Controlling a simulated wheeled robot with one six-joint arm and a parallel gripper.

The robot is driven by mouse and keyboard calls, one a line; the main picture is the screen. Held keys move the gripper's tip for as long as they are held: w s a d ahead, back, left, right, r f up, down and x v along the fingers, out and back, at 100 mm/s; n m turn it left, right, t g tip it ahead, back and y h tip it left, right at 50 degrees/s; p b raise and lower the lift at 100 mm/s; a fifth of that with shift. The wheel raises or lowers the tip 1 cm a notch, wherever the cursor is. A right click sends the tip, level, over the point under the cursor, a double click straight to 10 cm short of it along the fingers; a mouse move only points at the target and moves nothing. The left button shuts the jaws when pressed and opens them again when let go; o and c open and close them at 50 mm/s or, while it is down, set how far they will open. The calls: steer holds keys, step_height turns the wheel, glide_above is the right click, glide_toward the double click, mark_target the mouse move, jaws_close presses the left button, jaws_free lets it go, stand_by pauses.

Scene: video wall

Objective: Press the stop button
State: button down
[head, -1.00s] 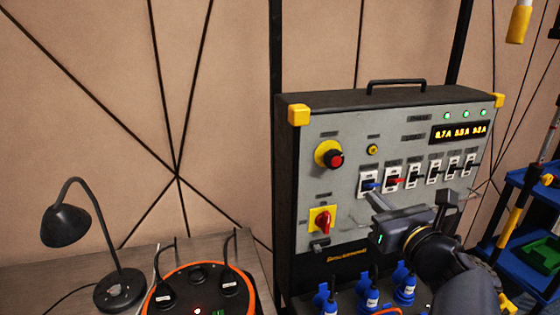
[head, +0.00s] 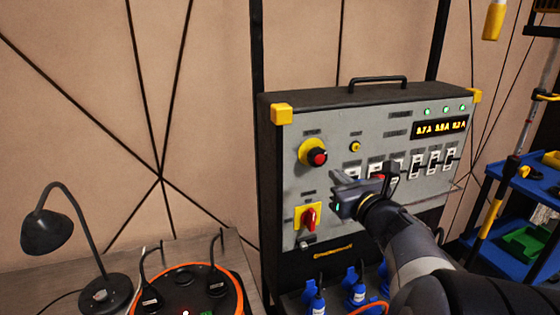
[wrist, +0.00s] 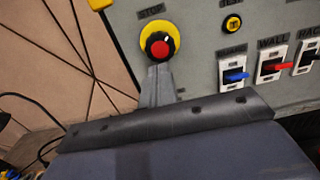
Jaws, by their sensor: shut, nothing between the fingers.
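The stop button is a red cap (head: 318,158) on a round yellow base at the upper left of the grey panel. In the wrist view the red button (wrist: 161,48) sits below a "STOP" label, just above the tip of my gripper (wrist: 158,72). In the head view my gripper (head: 336,178) is in front of the panel, a little below and right of the button. Its fingers are shut with nothing between them. The wrist view does not show clearly whether the tip touches the button; in the head view they look apart.
A red rotary switch on a yellow plate (head: 308,217) is below the button. A small yellow test button (head: 355,147) and several rocker switches (wrist: 235,72) are to the right. Blue plugs (head: 355,290) stand below the panel. A desk lamp (head: 45,225) is at left.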

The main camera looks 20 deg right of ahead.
mark_target(320, 158)
steer(key=w, duration=0.6)
steer(key=shift+a+p, duration=0.1)
steer(key=shift+p, duration=0.25)
steer(key=shift+w+f+b, duration=0.15)
steer(key=shift+w+b, duration=0.35)
steer(key=shift+b, duration=0.05)
steer(key=shift+w, duration=0.15)
steer(key=shift+r, duration=0.45)
